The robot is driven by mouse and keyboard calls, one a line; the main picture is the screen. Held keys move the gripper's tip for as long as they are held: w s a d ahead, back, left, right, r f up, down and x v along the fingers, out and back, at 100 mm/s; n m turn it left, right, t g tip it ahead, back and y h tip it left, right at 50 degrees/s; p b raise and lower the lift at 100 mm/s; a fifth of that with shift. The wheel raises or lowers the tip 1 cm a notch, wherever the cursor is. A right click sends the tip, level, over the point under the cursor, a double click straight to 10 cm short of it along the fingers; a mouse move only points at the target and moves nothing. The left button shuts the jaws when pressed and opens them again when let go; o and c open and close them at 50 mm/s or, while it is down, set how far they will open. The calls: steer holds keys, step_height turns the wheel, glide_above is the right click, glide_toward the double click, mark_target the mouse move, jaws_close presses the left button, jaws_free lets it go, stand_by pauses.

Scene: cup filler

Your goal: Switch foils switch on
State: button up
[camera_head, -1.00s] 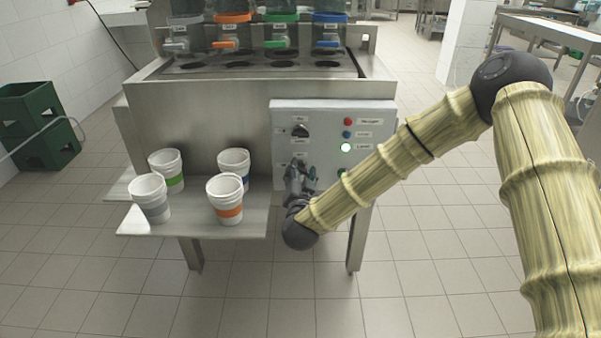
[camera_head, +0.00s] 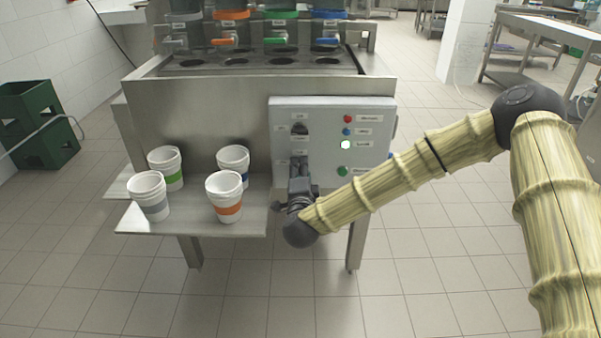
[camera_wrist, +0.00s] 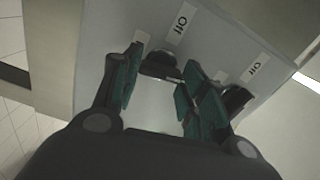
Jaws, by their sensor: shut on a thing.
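The grey control panel (camera_head: 325,112) on the front of the steel machine carries two dark rotary switches. The upper switch (camera_head: 300,129) is in plain view in the head view, clear of my gripper. My gripper (camera_head: 300,168) is at the lower switch, which it mostly hides there. In the wrist view the green-padded fingers (camera_wrist: 160,82) stand on either side of a dark switch knob (camera_wrist: 160,62) and are shut on it. A second knob (camera_wrist: 236,97) shows just beyond the right finger. "Off" labels are readable in the wrist view; the switches' names are not.
A column of round buttons or lights, one lit white (camera_head: 345,145), sits on the panel's right. Several white cups with coloured bands, one orange (camera_head: 229,211), stand on the shelf (camera_head: 190,228) left of my gripper. Dispensers are above; open floor is in front.

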steer(key=shift+m, duration=0.7)
steer(key=o, duration=1)
steer(key=shift+d, duration=0.1)
steer(key=s, duration=1.2)
